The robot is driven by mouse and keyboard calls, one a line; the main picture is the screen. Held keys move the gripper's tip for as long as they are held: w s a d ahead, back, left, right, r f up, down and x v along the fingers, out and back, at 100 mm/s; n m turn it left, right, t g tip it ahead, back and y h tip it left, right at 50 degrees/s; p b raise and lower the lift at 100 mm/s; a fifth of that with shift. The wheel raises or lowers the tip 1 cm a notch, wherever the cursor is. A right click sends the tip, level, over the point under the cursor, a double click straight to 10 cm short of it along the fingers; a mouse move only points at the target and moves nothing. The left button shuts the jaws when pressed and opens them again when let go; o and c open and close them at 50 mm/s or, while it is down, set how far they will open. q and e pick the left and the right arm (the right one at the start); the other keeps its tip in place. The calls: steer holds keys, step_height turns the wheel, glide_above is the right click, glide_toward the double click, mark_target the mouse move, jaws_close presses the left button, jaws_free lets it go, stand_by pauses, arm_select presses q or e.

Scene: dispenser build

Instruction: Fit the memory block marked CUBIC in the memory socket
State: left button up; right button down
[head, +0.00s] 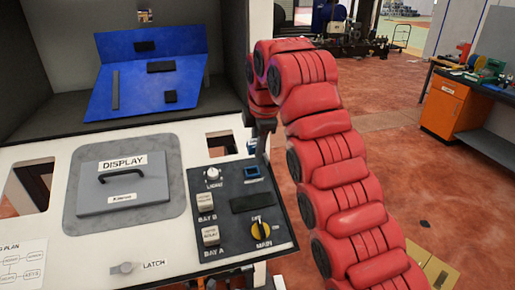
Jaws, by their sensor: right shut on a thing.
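My right gripper (262,148), dark and partly hidden by my red arm, points down over the back right corner of the dark control panel. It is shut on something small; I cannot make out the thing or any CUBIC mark. A small blue patch beside the fingertips may be part of it. The blue-edged socket (252,172), its small label unreadable here, lies on the panel just below and in front of the fingertips. The fingers look a little above the panel; I cannot tell the exact gap. My left gripper is not in view.
A DISPLAY plate (122,190) with a handle stands left. A blue board (148,88) with black pieces is behind.

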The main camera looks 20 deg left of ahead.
mark_target(253, 174)
steer(key=shift+a+f+b, duration=0.25)
steer(key=shift+f+b, duration=0.2)
steer(key=shift+f, duration=0.4)
steer(key=shift+w+f, duration=0.15)
steer(key=shift+f, duration=0.1)
steer(key=shift+x, duration=3.4)
steer(key=shift+w+d, duration=0.1)
steer(key=shift+d, duration=0.05)
steer(key=shift+f, duration=0.6)
